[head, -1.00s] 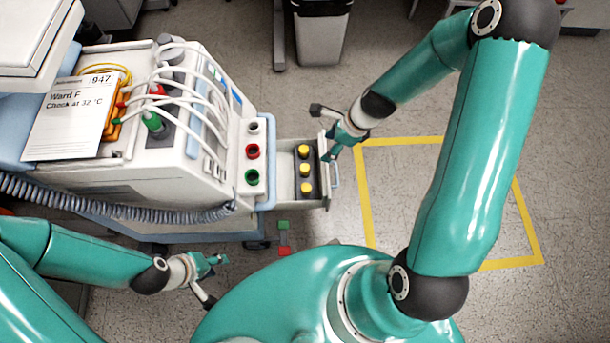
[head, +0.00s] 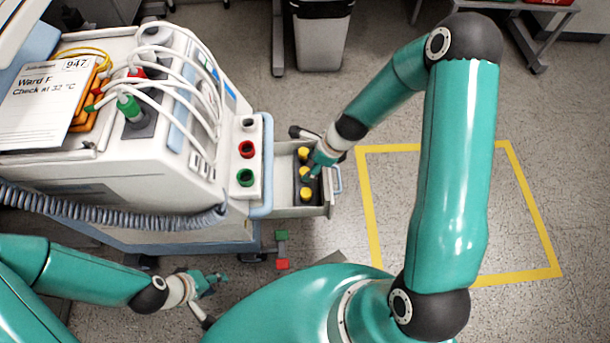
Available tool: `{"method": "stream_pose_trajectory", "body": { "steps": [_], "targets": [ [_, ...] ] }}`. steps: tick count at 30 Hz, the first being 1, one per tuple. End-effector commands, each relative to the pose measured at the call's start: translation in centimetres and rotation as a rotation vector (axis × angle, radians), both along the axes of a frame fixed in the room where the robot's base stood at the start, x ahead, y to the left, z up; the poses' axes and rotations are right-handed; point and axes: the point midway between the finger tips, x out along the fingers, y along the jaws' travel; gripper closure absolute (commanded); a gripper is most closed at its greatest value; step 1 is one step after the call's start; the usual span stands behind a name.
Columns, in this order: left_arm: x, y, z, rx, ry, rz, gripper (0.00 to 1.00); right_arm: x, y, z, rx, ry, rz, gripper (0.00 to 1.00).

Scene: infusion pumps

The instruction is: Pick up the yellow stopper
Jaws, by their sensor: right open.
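Three yellow stoppers stand in a row in a dark rack inside the open drawer (head: 283,200): a far one (head: 303,153), a middle one (head: 303,171) and a near one (head: 306,194). My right gripper (head: 302,154) is open over the drawer, with its fingers spread around the far end of the row. My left gripper (head: 214,300) is open and empty, low beside the cart and away from the drawer.
The white cart has white, red (head: 246,149) and green (head: 245,178) sockets beside the drawer. White cables and a coiled hose (head: 110,207) run along it. A bin (head: 320,40) stands behind. The yellow-taped floor area (head: 450,146) is clear.

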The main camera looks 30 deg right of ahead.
Motion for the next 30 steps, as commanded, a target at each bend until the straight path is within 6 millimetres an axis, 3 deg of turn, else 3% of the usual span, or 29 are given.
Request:
{"method": "stream_pose_trajectory", "body": {
  "steps": [1,6,14,16,23,30],
  "targets": [
    [0.0,0.0,-1.2,0.000,0.000,0.000,0.60,0.1,0.3,-1.4,0.000,0.000,0.001,0.39],
    [0.0,0.0,-2.8,0.000,0.000,0.000,0.60,0.7,0.9,-3.3,0.000,0.000,0.000,0.39],
    [0.0,0.0,-2.7,0.000,0.000,0.000,0.60,0.8,1.0,-3.4,0.000,0.000,-0.001,0.39],
    [0.0,0.0,-2.7,0.000,0.000,0.000,0.60,0.8,1.0,-3.3,0.000,0.000,-0.001,0.45],
    [0.0,0.0,-2.7,0.000,0.000,0.000,0.60,0.8,0.9,-3.3,0.000,-0.001,-0.004,0.84],
    [0.0,0.0,-2.7,0.000,0.000,0.000,0.60,0.8,0.9,-3.3,-0.001,-0.001,-0.003,0.84]
  ]
}}
